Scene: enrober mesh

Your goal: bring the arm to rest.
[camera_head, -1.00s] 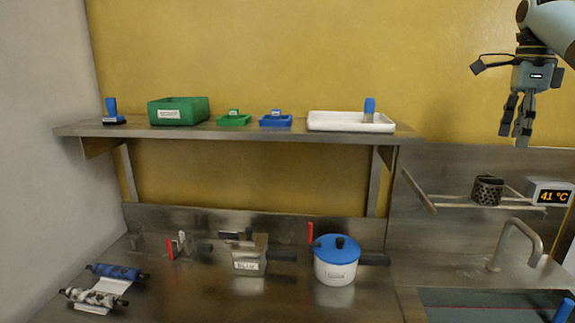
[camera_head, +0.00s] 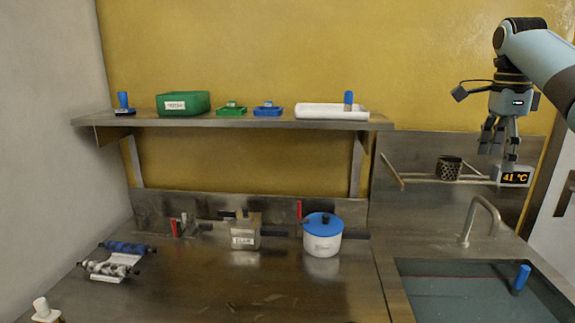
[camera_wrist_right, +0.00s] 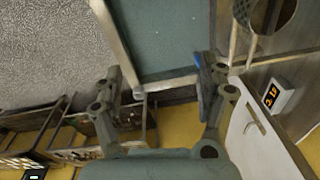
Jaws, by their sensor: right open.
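My right gripper (camera_head: 499,152) hangs at the upper right of the head view, fingers pointing down. It is open, with its fingers apart and nothing seen between them. In the head view it appears in front of the wall, just above the temperature display (camera_head: 514,177) and to the right of the mesh cup (camera_head: 448,168). The wrist view also shows the open gripper (camera_wrist_right: 165,88), with a finger on each side. A dark blue patch shows by its right finger there; I cannot tell what it is. My left gripper is out of view.
A steel shelf (camera_head: 240,121) holds a green bin (camera_head: 183,103), small trays and a white tray (camera_head: 318,111). A blue-lidded pot (camera_head: 322,244) stands on the counter below. A sink (camera_head: 460,295) with a tap (camera_head: 484,208) lies at right. The front middle of the counter is clear.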

